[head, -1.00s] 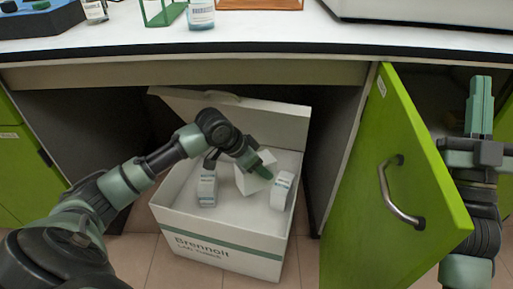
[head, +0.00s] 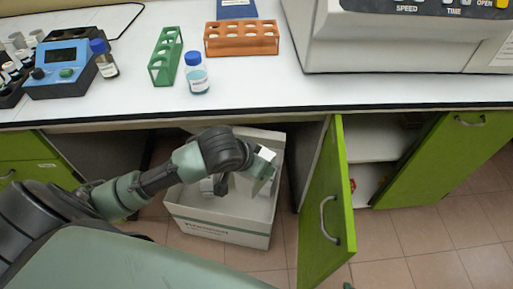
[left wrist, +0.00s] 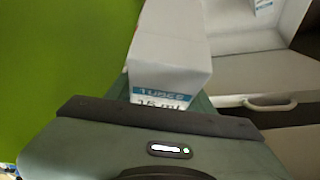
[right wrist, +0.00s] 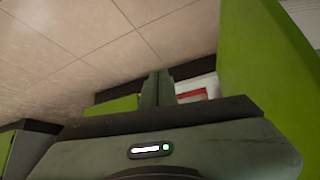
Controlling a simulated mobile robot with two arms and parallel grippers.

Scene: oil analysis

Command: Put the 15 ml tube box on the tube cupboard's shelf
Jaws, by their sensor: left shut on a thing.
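The white 15 ml tube box (left wrist: 165,55), lettered "TUBES 15 ml", is held in my left gripper and fills the middle of the left wrist view. In the head view only a small white part of it (head: 266,153) shows at my left gripper (head: 262,172), over the carton's right side. The tube cupboard's green door (head: 328,205) stands open, with the pale shelf (head: 375,148) behind it. My right gripper (right wrist: 157,88) is empty, its fingers together, near green panels. In the head view, only a small tip of it (head: 346,286) shows at the bottom edge.
The open white carton (head: 222,222) stands on the floor under the bench, with other boxes inside partly hidden by my arm. The open door is between carton and shelf. A bench with tube racks, bottles and a machine (head: 400,40) is above. Tiled floor at right is clear.

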